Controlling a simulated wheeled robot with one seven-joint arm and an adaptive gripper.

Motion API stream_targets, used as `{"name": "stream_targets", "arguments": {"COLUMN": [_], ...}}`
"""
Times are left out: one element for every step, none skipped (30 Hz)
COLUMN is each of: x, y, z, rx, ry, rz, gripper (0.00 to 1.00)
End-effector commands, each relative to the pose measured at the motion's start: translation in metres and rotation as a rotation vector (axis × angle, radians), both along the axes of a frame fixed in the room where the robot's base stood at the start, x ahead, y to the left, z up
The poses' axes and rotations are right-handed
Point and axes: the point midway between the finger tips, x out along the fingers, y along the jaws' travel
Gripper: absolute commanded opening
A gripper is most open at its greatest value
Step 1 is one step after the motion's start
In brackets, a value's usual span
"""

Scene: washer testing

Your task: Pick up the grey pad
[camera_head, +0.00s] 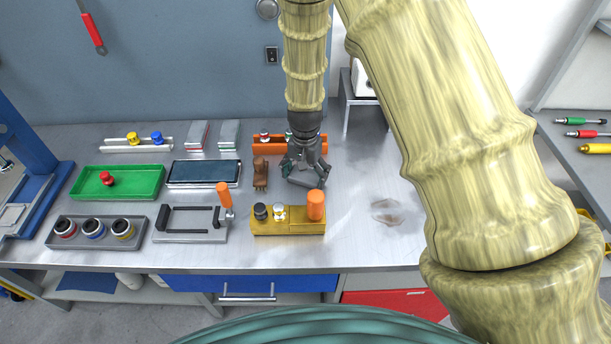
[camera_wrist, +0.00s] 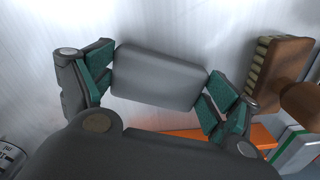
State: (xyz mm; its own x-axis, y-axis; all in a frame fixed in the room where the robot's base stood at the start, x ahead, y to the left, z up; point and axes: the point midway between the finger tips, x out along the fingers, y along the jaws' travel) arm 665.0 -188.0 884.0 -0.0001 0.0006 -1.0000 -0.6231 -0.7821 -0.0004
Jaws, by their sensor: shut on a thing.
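The grey pad (camera_wrist: 155,76) is a dark rounded block held between the two teal-lined fingers of my gripper (camera_wrist: 160,80) in the wrist view. The fingers touch its left and right ends. In the head view my gripper (camera_head: 305,170) is low over the metal bench, just right of the brown brush (camera_head: 260,174). The pad (camera_head: 308,183) shows there only as a small dark shape under the fingers. I cannot tell whether it is clear of the bench top.
The brush (camera_wrist: 276,72) is close to the right finger. An orange rack (camera_head: 266,146) stands behind my gripper, and a yellow block (camera_head: 288,228) with knobs stands in front. A green tray (camera_head: 118,184) is at left. Bench right of my gripper is mostly bare, with a stain (camera_head: 387,211).

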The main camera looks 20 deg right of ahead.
Motion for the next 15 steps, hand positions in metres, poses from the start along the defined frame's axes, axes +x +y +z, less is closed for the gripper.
{"name": "stream_targets", "arguments": {"x": [0.0, 0.0, 0.0, 0.001, 0.001, 0.001, 0.001, 0.001, 0.001, 0.001, 0.001, 0.001, 0.001, 0.001, 0.001], "y": [0.0, 0.0, 0.0, 0.0, 0.0, 0.0, 0.0, 0.0, 0.0, 0.0, 0.0, 0.0, 0.0, 0.0, 0.0], "z": [0.001, 0.002, 0.003, 0.005, 0.007, 0.01, 0.013, 0.017, 0.021, 0.025, 0.03, 0.036, 0.04, 0.045, 0.05], "rx": [0.0, 0.0, -0.001, 0.0, 0.0, 0.0, 0.0, 0.0, 0.0, 0.0, 0.0, 0.0, 0.0, 0.0, -0.001], "ry": [0.0, 0.0, -0.001, -0.001, -0.001, -0.002, -0.004, -0.004, -0.002, -0.002, -0.004, -0.004, -0.004, -0.004, -0.003], "rz": [0.0, 0.0, 0.0, 0.0, 0.0, 0.0, 0.0, 0.0, 0.0, 0.0, 0.0, 0.0, 0.0, 0.001, 0.001], "gripper": [0.69, 0.69, 0.69, 0.69, 0.69, 0.69, 0.69, 0.69, 0.69, 0.69, 0.69, 0.69, 0.69, 0.69, 0.69]}}
